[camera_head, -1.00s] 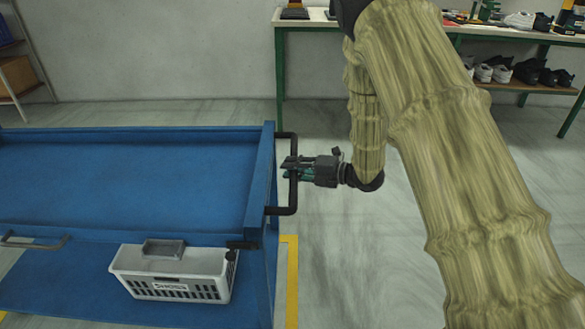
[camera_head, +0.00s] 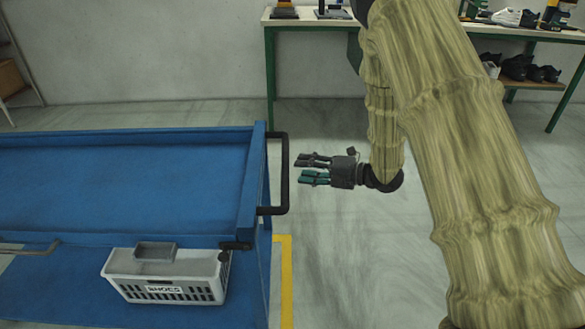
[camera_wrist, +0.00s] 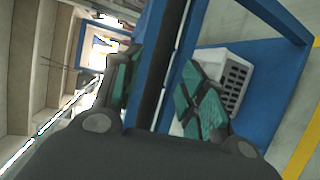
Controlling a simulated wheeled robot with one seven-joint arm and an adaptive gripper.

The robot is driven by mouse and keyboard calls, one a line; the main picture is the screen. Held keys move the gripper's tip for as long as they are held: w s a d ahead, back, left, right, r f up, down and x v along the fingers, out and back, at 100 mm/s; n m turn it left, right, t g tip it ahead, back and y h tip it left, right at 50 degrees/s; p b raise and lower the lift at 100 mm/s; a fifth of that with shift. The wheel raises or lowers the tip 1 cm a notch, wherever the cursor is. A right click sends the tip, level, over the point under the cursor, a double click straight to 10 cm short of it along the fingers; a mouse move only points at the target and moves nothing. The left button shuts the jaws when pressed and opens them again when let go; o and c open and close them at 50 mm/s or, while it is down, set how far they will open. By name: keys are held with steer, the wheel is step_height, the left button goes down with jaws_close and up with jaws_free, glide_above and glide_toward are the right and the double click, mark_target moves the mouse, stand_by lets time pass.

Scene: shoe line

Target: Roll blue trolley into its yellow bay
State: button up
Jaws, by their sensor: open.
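The blue trolley (camera_head: 110,185) stands at the left, with a black handle (camera_head: 284,175) on its right end. My gripper (camera_head: 303,169) is open and empty just right of the handle, its fingers pointing at it with a small gap. In the wrist view my gripper's fingers (camera_wrist: 158,85) are spread, with the trolley's dark handle bar (camera_wrist: 160,55) showing between them. A yellow floor line (camera_head: 286,285) of the bay runs along the trolley's right end. It also shows at the right of the wrist view (camera_wrist: 303,150). The rest of the bay is hidden by the trolley.
A white basket (camera_head: 170,275) labelled for shoes sits on the trolley's lower shelf. A green-legged table (camera_head: 330,22) with shoes and tools stands at the back against the wall. The grey floor right of the trolley is clear.

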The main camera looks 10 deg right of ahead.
steer(key=shift+v, duration=2.5)
steer(key=s+f+m+h, duration=0.35)
steer(key=f+m, duration=0.35)
steer(key=f, duration=0.3)
steer(key=s+f+m+h, duration=0.35)
steer(key=f+m, duration=0.25)
steer(key=f, duration=0.4)
steer(key=s+f+m+g+h, duration=0.3)
steer(key=s+f+m, duration=0.4)
steer(key=s, duration=0.4)
steer(key=s+f+m+g+h, duration=0.2)
steer(key=s+f+m, duration=0.4)
steer(key=s+f, duration=0.45)
steer(key=s+a+r+m+g+h+p, duration=0.15)
steer(key=s+m+g, duration=0.3)
steer(key=s, duration=0.95)
step_height(320, 180, up, 22)
steer(key=p, duration=2.1)
steer(key=shift+d+f, duration=0.15)
steer(key=shift+f, duration=0.1)
